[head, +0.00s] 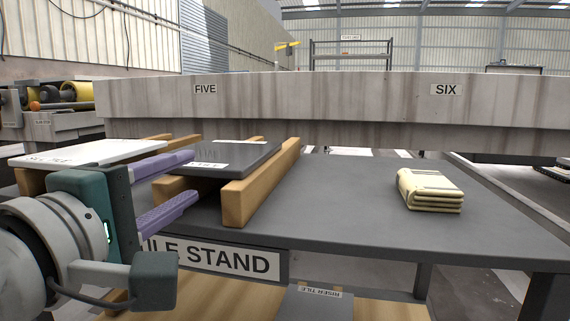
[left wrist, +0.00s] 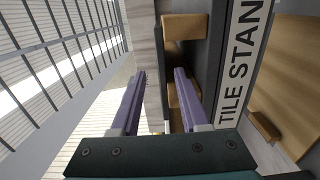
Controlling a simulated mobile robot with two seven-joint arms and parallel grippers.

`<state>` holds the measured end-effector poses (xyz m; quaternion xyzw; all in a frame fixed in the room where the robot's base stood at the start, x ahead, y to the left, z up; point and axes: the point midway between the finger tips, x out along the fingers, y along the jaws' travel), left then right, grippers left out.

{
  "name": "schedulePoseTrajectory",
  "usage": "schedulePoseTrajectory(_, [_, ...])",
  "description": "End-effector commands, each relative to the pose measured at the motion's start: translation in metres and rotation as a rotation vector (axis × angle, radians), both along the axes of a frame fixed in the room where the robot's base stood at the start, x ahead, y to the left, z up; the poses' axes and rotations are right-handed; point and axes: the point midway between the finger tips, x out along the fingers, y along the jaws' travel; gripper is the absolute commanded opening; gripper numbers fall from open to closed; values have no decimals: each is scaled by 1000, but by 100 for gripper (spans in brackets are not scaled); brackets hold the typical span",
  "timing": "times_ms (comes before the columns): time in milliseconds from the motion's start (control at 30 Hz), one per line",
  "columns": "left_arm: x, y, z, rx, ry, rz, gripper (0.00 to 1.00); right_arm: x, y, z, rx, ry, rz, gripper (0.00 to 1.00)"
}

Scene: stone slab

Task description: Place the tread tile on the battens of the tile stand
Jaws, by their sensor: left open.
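A dark grey tile with a white label (head: 232,154) lies flat at the pair of wooden battens on the tile stand; the label is too oblique to read. The right batten (head: 262,183) shows along its right side; the left batten (head: 170,190) is partly hidden under it and behind my fingers. My right gripper is out of view.
The dark stand top (head: 340,200) is clear to the right except for a folded yellow cloth (head: 430,190). A white tile (head: 85,151) lies on other battens at left. A long stone slab (head: 330,100) stands behind. A riser tile (head: 318,304) lies on the lower shelf.

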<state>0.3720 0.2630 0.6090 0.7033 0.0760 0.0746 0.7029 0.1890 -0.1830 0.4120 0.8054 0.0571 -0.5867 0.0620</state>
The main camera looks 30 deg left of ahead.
Motion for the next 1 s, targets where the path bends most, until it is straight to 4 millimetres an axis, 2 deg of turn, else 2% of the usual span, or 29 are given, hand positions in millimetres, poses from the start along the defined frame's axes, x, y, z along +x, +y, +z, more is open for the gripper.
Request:
schedulePoseTrajectory(133, [-19,-4,1,-2,3,-1,45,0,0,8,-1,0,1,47])
schedulePoseTrajectory(267, [-28,-6,0,1,3,-1,45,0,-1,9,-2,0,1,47])
schedulePoseTrajectory(367, [-30,-10,-10,57,66,-13,45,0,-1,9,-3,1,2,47])
schedulePoseTrajectory(467, [-34,-20,-40,225,250,-69,45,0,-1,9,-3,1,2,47])
schedulePoseTrajectory(567, [-49,-38,-84,494,518,-219,45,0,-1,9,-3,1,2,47])
schedulePoseTrajectory(700, [-95,-62,-142,908,847,-577,45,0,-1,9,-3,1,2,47])
schedulePoseTrajectory(800, [-133,-73,-168,1145,984,-859,45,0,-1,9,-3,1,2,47])
schedulePoseTrajectory(900, [-163,-79,-181,1298,1044,-1084,45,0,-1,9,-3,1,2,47])
schedulePoseTrajectory(1000, [-179,-81,-186,1373,1065,-1212,45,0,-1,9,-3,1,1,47])
